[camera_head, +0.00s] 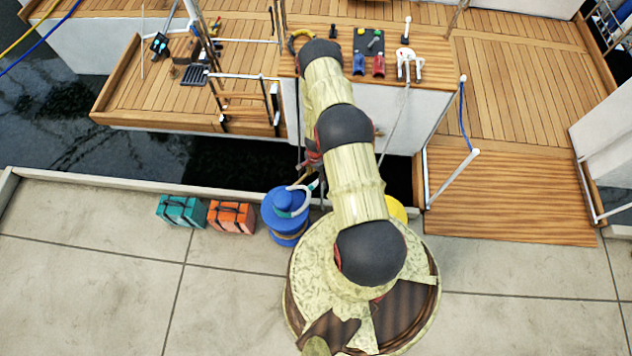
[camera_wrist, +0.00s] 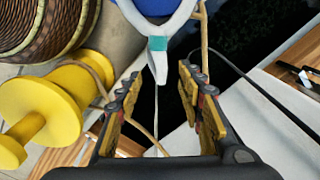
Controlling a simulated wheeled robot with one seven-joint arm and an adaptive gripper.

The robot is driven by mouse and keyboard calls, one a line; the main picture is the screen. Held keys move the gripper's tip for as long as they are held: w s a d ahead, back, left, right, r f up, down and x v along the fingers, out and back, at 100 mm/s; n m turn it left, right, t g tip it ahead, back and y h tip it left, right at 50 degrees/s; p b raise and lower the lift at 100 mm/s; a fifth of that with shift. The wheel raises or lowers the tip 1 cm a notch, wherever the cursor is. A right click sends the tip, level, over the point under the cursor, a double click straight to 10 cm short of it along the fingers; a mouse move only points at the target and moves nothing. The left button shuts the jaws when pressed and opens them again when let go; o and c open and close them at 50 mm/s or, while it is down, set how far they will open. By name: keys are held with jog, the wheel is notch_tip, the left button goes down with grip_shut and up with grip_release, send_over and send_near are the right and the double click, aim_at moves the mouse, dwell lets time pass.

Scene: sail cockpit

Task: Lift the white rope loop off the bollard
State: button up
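The blue bollard (camera_head: 285,230) stands on the quay, just left of my arm in the head view. The white rope loop (camera_head: 301,207) lies around its upper part, with a teal band on the side towards my gripper. In the wrist view the loop (camera_wrist: 184,14) narrows to a V at the teal band (camera_wrist: 157,43), in front of the blue bollard (camera_wrist: 153,6). My gripper (camera_wrist: 160,76) is open, fingers wide apart. The loop's narrow end shows in the gap between the fingertips, with no visible grip on it. In the head view my arm mostly hides the gripper.
Teal (camera_head: 181,211) and orange (camera_head: 231,217) cases stand left of the blue bollard. Dark water separates the quay from the boat deck (camera_head: 150,100).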

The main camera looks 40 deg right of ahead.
aim_at(316, 181)
notch_tip(316, 181, down, 8)
jog(key=b, duration=0.5)
jog(key=shift+r, duration=0.15)
grip_shut()
dwell(1.3)
jog(key=shift+r, duration=0.2)
dwell(0.5)
jog(key=shift+r, duration=0.45)
jog(key=shift+w+a, duration=0.1)
jog(key=shift+w+a+b, duration=0.15)
jog(key=shift+a+b, duration=0.7)
jog(key=shift+a, duration=0.9)
jog(key=shift+r, duration=0.15)
